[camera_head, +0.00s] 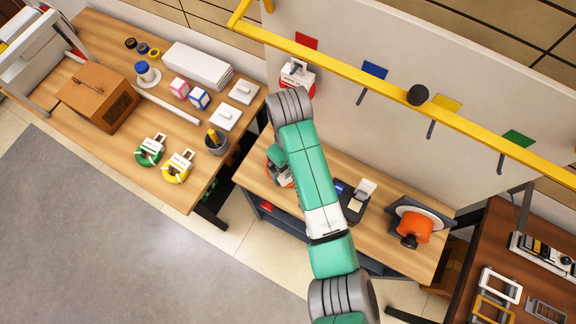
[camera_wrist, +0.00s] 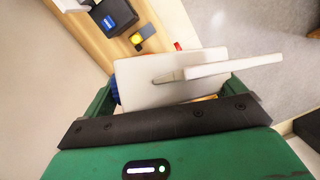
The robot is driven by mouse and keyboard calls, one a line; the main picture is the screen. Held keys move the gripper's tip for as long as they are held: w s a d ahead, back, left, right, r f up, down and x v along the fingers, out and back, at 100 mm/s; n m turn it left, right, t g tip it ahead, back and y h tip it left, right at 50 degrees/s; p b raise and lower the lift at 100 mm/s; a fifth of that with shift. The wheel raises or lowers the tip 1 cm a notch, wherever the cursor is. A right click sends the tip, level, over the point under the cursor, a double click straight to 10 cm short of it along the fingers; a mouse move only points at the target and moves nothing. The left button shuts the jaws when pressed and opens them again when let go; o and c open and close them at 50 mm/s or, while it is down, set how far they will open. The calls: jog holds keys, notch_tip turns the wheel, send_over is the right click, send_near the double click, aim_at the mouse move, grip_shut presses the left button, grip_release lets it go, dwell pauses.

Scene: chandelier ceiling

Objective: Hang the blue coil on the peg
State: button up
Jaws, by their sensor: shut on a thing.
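My gripper (camera_wrist: 172,92) is shut on the white tag and handle (camera_wrist: 150,88) of the blue coil in the wrist view. Only a bit of the coil's blue (camera_wrist: 115,91) shows at the left; the rest is hidden behind the tag. In the head view my gripper (camera_head: 279,168) is partly hidden by my arm, above the middle bench, and the blue coil cannot be made out. The blue label (camera_head: 375,70) is on the wall panel, with an empty dark peg (camera_head: 361,96) below it.
A red coil with a white tag (camera_head: 298,75) hangs under the red label (camera_head: 306,41). Pegs near the yellow (camera_head: 447,102) and green labels (camera_head: 518,138) are empty. A yellow rail (camera_head: 340,66) crosses before the panel. Green (camera_head: 149,151) and yellow coils (camera_head: 176,168) lie on the left table.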

jog(key=n, duration=0.2)
jog(key=w+d+n+h, duration=0.1)
jog(key=n, duration=0.1)
jog(key=w+d+n+h, duration=0.1)
jog(key=n, duration=0.1)
jog(key=shift+w+d+r, duration=0.1)
jog(key=shift+d+r, duration=0.05)
jog(key=shift+r, duration=0.15)
jog(key=n, duration=0.1)
jog(key=w+d+n+h, duration=0.1)
jog(key=n, duration=0.1)
jog(key=shift+n, duration=0.3)
jog(key=w+d+n+t+h+b, duration=0.1)
jog(key=w+d+n+t+b, duration=0.5)
jog(key=w+d+n+b, duration=0.3)
jog(key=w+d+n, duration=0.1)
jog(key=d+n, duration=0.1)
jog(key=n, duration=0.2)
jog(key=shift+w+t+h+b, duration=0.3)
jog(key=shift+w+d+f+b, duration=0.25)
jog(key=shift+w+b, duration=0.1)
jog(key=shift+b, duration=0.1)
jog(key=shift+f, duration=0.2)
jog(key=shift+d+f, duration=0.2)
jog(key=shift+f, duration=0.2)
jog(key=c, duration=0.4)
